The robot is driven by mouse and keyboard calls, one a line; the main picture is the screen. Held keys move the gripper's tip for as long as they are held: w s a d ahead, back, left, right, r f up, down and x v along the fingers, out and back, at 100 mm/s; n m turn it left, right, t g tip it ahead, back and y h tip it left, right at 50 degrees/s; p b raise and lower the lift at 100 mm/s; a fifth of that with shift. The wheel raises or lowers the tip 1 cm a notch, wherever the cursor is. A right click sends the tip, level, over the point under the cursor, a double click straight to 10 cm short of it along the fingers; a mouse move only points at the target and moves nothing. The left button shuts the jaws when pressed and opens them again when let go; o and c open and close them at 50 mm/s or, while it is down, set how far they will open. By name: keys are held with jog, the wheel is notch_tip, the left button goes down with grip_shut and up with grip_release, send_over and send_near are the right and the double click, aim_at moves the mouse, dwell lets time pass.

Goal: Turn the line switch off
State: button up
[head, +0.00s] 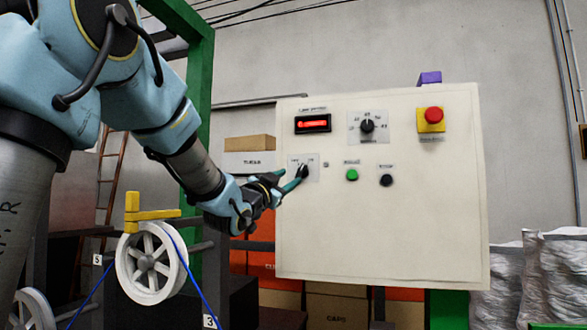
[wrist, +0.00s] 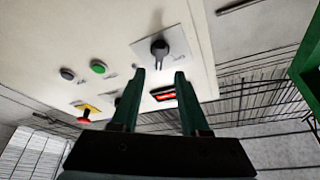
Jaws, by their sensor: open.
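The line switch (head: 303,171) is a black rotary knob on a small pale plate at the left of the cream control panel (head: 400,230). It also shows in the wrist view (wrist: 160,48), just beyond my fingertips and roughly centred between them. My gripper (head: 291,182) is at the panel's left side, its green fingers reaching to the knob. In the wrist view my gripper (wrist: 159,73) is open, with a gap between the fingers. I cannot tell whether a finger touches the knob. The plate's lettering is too small to read surely.
The panel also carries a red-lit display (head: 313,123), a dial (head: 367,126), a red mushroom button (head: 432,115), a green button (head: 352,175) and a black button (head: 386,180). A white spool (head: 150,265) with blue cable stands below my arm. Boxes stand behind the panel.

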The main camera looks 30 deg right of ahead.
aim_at(301, 171)
jog(key=p+x, duration=0.2)
jog(key=x, duration=0.4)
jog(key=shift+d+r, duration=0.1)
jog(key=shift+r, duration=0.05)
jog(key=shift+w+d+r+p, duration=0.1)
jog(key=shift+w+d+p, duration=0.25)
jog(key=shift+d+p, duration=0.15)
jog(key=shift+c, duration=0.2)
grip_shut()
